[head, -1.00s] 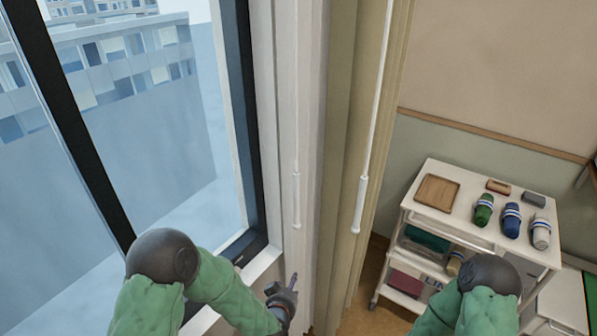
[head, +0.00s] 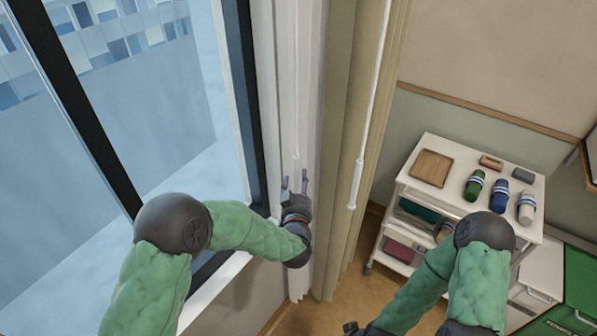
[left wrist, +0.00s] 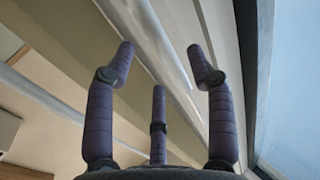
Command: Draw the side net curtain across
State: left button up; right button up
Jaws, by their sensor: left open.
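The white net curtain (head: 314,70) hangs gathered in a narrow bundle at the right side of the window. A thin white wand (head: 296,125) hangs in front of it. My left gripper (head: 295,183) is open around the height of the wand's lower end, with fingers pointing up; it hides part of that end. In the left wrist view the spread fingers (left wrist: 160,75) face the pale curtain folds, and a white wand (left wrist: 152,35) shows between them. I cannot tell whether they touch. My right gripper (head: 352,328) is only partly in view at the bottom edge.
A thicker beige curtain (head: 345,110) with its own white wand (head: 370,100) hangs just right of the net. The dark window frame (head: 90,120) and sill (head: 215,285) are at left. A white trolley (head: 480,230) with rolled items stands at right.

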aim_at(298, 175)
pick_arm(q)
jog(key=shift+w+a, duration=0.1)
jog(key=shift+w, duration=2.15)
grip_shut()
